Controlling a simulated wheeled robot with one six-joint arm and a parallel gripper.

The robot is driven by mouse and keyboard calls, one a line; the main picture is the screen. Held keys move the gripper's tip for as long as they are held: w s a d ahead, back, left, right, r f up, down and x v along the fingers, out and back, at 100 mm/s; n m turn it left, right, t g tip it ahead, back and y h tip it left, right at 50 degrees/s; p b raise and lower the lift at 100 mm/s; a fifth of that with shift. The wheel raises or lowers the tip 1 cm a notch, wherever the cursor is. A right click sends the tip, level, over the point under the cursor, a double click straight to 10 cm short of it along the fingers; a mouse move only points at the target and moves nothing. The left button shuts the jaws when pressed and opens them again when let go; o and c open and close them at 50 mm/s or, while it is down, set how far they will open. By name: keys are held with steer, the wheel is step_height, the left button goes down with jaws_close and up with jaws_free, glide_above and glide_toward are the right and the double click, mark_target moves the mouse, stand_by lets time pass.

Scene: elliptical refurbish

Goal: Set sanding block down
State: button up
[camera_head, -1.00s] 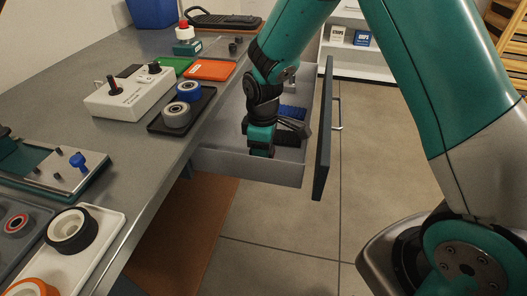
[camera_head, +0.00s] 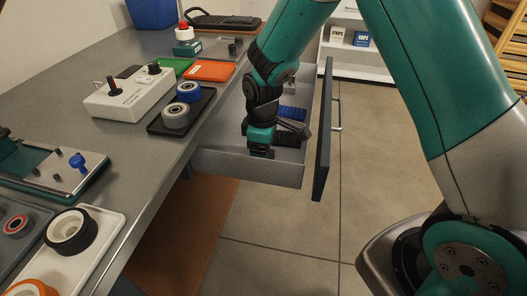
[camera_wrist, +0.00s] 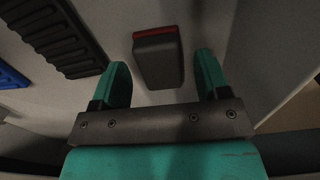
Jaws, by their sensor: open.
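The sanding block is a dark block with a red edge (camera_wrist: 158,58), in the wrist view. It lies on the pale floor of the open drawer (camera_head: 250,166). My gripper (camera_wrist: 162,74) is open, one teal finger on each side of the block, with visible gaps to both. In the head view my gripper (camera_head: 261,152) points down inside the drawer, behind its near side wall. The block is hidden there by my gripper and the wall.
A black ridged piece (camera_wrist: 62,38) and a blue ridged piece (camera_wrist: 12,76) lie left of the block in the wrist view. The drawer front (camera_head: 325,130) stands right of my gripper. The worktop (camera_head: 150,165) on the left holds rollers and a control box (camera_head: 130,94).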

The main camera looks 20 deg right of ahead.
step_height(320, 180, up, 11)
steer(key=s+a+r+m+y, duration=0.2)
steer(key=s+r, duration=0.3)
steer(key=s, duration=0.7)
steer(key=s+a+r+m+y, duration=0.1)
steer(key=s+r, duration=0.5)
steer(key=s, duration=0.6)
steer(key=shift+a+m+y+p, duration=0.45)
steer(key=shift+a+y, duration=0.15)
steer(key=shift+a, duration=0.65)
